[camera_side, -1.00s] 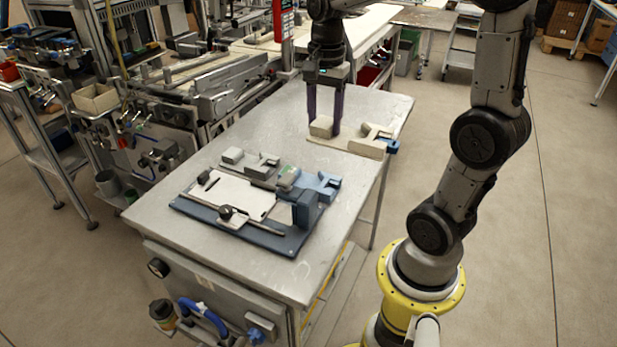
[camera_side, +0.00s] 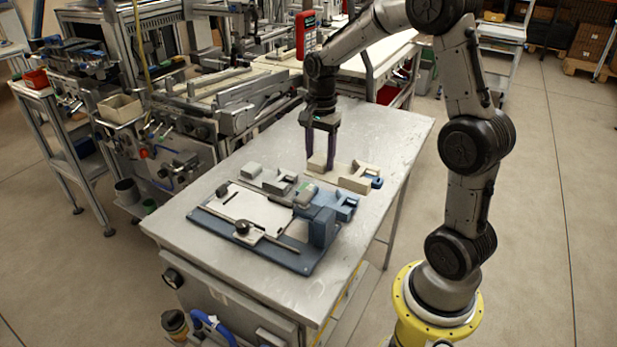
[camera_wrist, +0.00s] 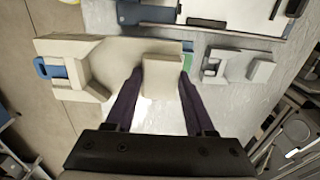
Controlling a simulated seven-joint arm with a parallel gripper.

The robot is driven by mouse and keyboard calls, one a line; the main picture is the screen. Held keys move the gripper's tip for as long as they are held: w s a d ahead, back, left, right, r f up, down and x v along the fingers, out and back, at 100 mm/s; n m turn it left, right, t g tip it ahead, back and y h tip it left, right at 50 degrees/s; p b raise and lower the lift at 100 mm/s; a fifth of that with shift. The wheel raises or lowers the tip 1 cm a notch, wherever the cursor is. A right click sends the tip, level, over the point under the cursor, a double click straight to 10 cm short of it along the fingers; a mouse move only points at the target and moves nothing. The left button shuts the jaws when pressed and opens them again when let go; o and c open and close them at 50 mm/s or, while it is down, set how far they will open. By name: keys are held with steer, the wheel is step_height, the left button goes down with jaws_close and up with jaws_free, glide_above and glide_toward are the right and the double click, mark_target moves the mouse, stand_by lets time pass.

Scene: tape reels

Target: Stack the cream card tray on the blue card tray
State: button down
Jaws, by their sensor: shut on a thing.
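The cream card tray (camera_side: 350,178) is a flat plate with a block at one end, a notched piece at the other and a blue tab at its outer end. It fills the left of the wrist view (camera_wrist: 98,62). My gripper (camera_side: 320,167) has its two dark fingers shut on the cream block, one on each side. The blue card tray (camera_side: 342,205) sits just in front of the cream tray in the side view, beside the fixture. The two look apart there, though the cream tray's height is hard to judge. In the wrist view the cream tray hides much beneath it.
A grey tray (camera_side: 278,184) lies left of the blue tray. A dark blue fixture base (camera_side: 288,262) with a white plate (camera_side: 250,213) and upright blue block (camera_side: 322,227) stands in front. The metal table (camera_side: 400,135) is clear at the back right.

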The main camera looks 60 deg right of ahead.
steer(key=w+f, duration=0.1)
steer(key=f, duration=0.1)
steer(key=w+d+f, duration=0.1)
steer(key=w+f, duration=0.1)
steer(key=w+d+f, duration=0.1)
steer(key=w+f, duration=0.1)
steer(key=shift+d+f, duration=0.15)
steer(key=shift+f, duration=1.6)
steer(key=shift+c, duration=1.3)
jaws_free()
